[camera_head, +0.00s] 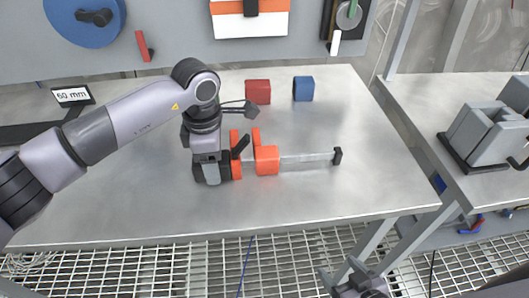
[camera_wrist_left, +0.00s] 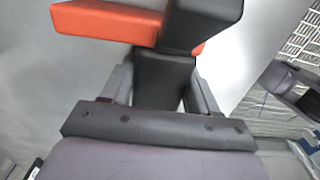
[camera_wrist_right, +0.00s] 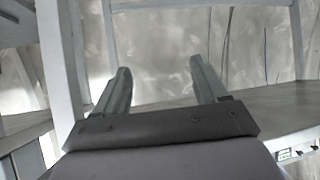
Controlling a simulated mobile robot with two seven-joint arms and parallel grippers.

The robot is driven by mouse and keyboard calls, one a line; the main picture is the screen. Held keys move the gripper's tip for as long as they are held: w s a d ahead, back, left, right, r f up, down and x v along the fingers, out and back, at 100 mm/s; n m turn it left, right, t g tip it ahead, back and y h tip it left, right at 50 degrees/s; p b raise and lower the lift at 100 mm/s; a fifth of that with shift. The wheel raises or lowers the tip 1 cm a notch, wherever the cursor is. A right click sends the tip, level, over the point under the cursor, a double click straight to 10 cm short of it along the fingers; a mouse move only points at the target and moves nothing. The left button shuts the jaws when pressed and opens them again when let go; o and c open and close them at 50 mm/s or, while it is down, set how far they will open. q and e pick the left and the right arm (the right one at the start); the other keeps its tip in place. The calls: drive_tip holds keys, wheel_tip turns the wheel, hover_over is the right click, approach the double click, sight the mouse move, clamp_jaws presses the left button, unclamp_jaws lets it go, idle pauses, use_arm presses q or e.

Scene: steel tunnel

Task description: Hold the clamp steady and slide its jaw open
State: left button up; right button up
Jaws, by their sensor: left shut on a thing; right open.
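The clamp lies on the steel table, with orange jaws (camera_head: 267,161), a steel bar (camera_head: 305,158) running right and a black stop (camera_head: 337,156) at the bar's right end. The two orange jaws sit close together near the left end. My left gripper (camera_head: 210,178) is at the clamp's left end, shut on its black handle (camera_wrist_left: 165,78); the orange part (camera_wrist_left: 110,20) shows beyond it in the left wrist view. My right gripper (camera_head: 352,277) is open and empty, below and in front of the table edge; its spread fingers (camera_wrist_right: 160,82) show in the right wrist view.
A red block (camera_head: 258,92) and a blue block (camera_head: 303,89) stand behind the clamp. A "60 mm" sign (camera_head: 72,96) stands at the left. A second table (camera_head: 430,110) at the right bears grey blocks (camera_head: 485,135). The table's front right is clear.

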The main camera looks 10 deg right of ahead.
drive_tip(key=s+a+r+n+y, duration=0.3)
drive_tip(key=s+r+n+y, duration=0.3)
drive_tip(key=n+y, duration=0.75)
drive_tip(key=w+a+r+t, duration=0.2)
drive_tip(key=w+a+r, duration=0.2)
drive_tip(key=r, duration=0.4)
drive_tip(key=w+a+r+t, duration=0.3)
drive_tip(key=w+r, duration=0.2)
drive_tip(key=r, duration=0.3)
drive_tip(key=w+a+r+t, duration=0.2)
drive_tip(key=w+a+r, duration=0.2)
drive_tip(key=r, duration=0.5)
drive_tip(key=m+g+h, duration=0.2)
drive_tip(key=m+g, duration=1.6)
drive_tip(key=m, duration=1.6)
approach(270, 151)
drive_tip(key=v, duration=0.3)
drive_tip(key=shift+s+d+r, duration=0.2)
drive_tip(key=shift+d+r, duration=0.05)
drive_tip(key=shift+r, duration=0.05)
drive_tip(key=shift+f, duration=0.1)
drive_tip(key=shift+a+f, duration=0.15)
drive_tip(key=shift+a, duration=0.25)
drive_tip(key=x, duration=1)
drive_tip(key=shift+w+a+f, duration=0.15)
drive_tip(key=shift+a+f, duration=0.1)
drive_tip(key=shift+a, duration=0.1)
